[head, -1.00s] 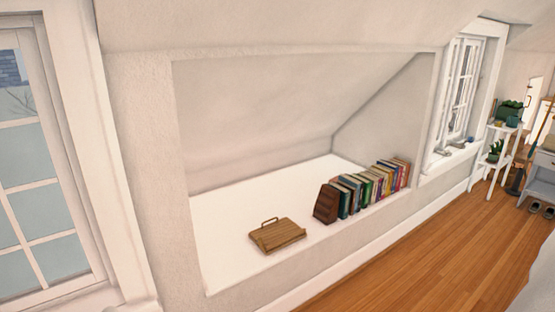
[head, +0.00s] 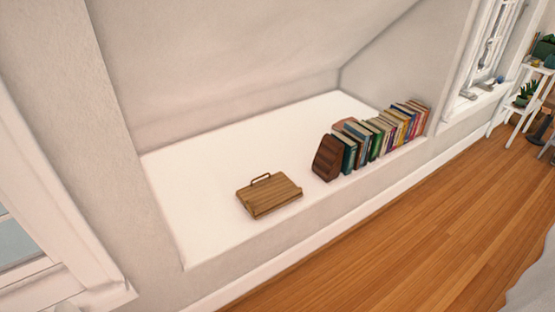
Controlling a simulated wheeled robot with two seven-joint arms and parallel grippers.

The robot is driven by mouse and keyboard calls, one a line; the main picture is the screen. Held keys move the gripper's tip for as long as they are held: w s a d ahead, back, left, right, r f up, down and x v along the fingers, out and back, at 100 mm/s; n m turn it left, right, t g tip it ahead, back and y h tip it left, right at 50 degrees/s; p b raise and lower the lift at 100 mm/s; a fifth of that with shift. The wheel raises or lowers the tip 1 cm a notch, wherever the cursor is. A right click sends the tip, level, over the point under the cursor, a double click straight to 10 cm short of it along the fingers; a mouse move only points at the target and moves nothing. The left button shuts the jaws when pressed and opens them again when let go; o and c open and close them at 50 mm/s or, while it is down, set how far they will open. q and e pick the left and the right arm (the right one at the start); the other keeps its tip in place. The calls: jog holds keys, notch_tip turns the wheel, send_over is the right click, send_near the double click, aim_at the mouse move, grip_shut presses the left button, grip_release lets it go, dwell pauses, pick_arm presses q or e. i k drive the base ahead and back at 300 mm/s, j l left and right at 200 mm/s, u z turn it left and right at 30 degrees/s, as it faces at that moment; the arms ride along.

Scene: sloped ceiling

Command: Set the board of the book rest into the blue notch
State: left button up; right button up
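The book rest (head: 270,196) is a wooden stand with a low-tilted board and a ledge along its front. It sits on the white shelf of the wall niche, left of the books. A thin brown loop (head: 261,177) stands up at its back edge. No blue notch can be made out at this distance. Neither of my grippers is in the head view.
A dark brown bookend (head: 327,158) and a row of several books (head: 385,133) stand right of the book rest. The white niche floor (head: 205,185) is bare to the left and behind. The wooden floor (head: 420,225) in front is clear.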

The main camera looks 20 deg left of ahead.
aim_at(266, 193)
jog(key=i+l+u, duration=0.15)
jog(key=i+u, duration=0.15)
jog(key=i, duration=0.25)
jog(key=i+l+u, duration=0.3)
jog(key=i, duration=0.25)
jog(key=i+l+u, duration=0.3)
jog(key=i+l, duration=0.1)
jog(key=i, duration=0.1)
